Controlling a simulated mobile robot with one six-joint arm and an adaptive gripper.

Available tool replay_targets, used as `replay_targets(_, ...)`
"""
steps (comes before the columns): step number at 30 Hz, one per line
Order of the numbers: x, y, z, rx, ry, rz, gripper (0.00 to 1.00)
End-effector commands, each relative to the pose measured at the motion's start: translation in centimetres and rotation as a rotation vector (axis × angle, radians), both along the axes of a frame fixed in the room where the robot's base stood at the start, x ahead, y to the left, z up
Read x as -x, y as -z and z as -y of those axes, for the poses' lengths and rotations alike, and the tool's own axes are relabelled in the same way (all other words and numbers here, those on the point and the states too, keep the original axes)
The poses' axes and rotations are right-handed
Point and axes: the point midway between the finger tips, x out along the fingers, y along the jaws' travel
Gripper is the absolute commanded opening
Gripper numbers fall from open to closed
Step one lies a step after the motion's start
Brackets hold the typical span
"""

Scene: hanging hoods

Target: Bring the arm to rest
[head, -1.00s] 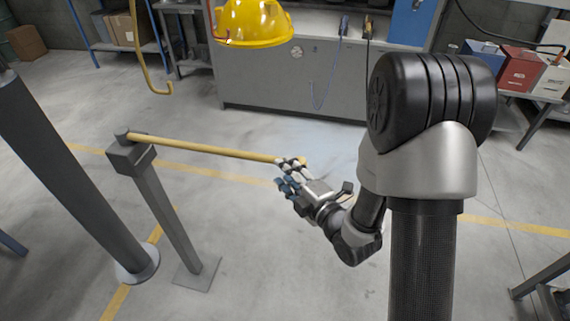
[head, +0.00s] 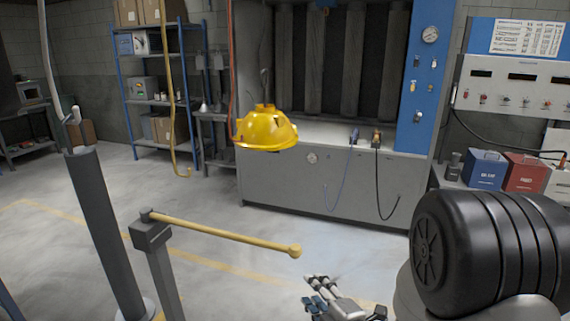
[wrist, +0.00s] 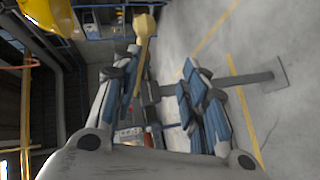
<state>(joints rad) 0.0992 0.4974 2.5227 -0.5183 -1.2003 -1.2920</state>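My gripper (head: 322,292) is low in the head view, below and to the right of the knobbed end of a yellow bar (head: 225,234). It looks apart from the bar and holds nothing that I can see. In the wrist view my gripper (wrist: 158,85) has its blue-padded fingers spread with a gap between them. The yellow bar's knob (wrist: 145,24) shows beyond the fingers there. My forearm is mostly below the head frame.
The bar sits on a grey post (head: 163,270), beside a thicker dark post (head: 104,230). A yellow hard hat (head: 265,128) hangs before a grey hood cabinet (head: 325,185). A yellow hook (head: 168,110) hangs to its left. Red and blue boxes stand at right. Open floor lies between.

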Motion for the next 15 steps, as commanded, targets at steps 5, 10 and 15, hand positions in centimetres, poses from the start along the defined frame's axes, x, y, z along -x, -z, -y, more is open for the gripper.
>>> replay_targets(5,0.0,-1.7,1.8,-0.032,0.106,-0.113,0.40)
replay_targets(10,1.3,-4.1,4.4,-0.116,0.284,-0.264,0.40)
replay_targets(15,5.5,-7.0,7.3,-0.287,0.547,-0.452,0.40)
